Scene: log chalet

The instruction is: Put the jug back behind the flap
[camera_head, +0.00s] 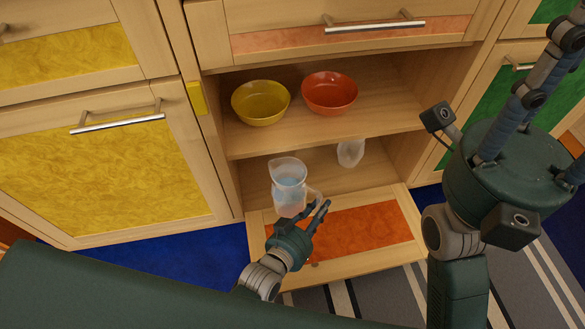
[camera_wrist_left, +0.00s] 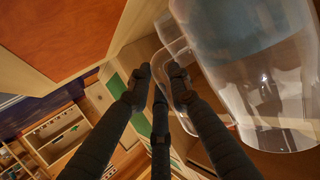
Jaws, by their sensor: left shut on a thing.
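The clear jug (camera_head: 289,188) is upright in front of the cabinet's lower compartment, above the inner edge of the lowered flap (camera_head: 370,232). It has a bluish tint inside. My left gripper (camera_head: 319,207) is at the jug's right side, shut on its handle. In the left wrist view the jug (camera_wrist_left: 250,70) fills the right side, and the fingers of my left gripper (camera_wrist_left: 158,92) meet at its handle. The flap, with an orange panel, is open and lies nearly flat. The right gripper is not in view.
A second clear vessel (camera_head: 350,152) stands inside the lower compartment, right of the jug. A yellow bowl (camera_head: 261,102) and an orange bowl (camera_head: 329,93) sit on the shelf (camera_head: 300,132) above. The lower compartment has bare floor around the vessel.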

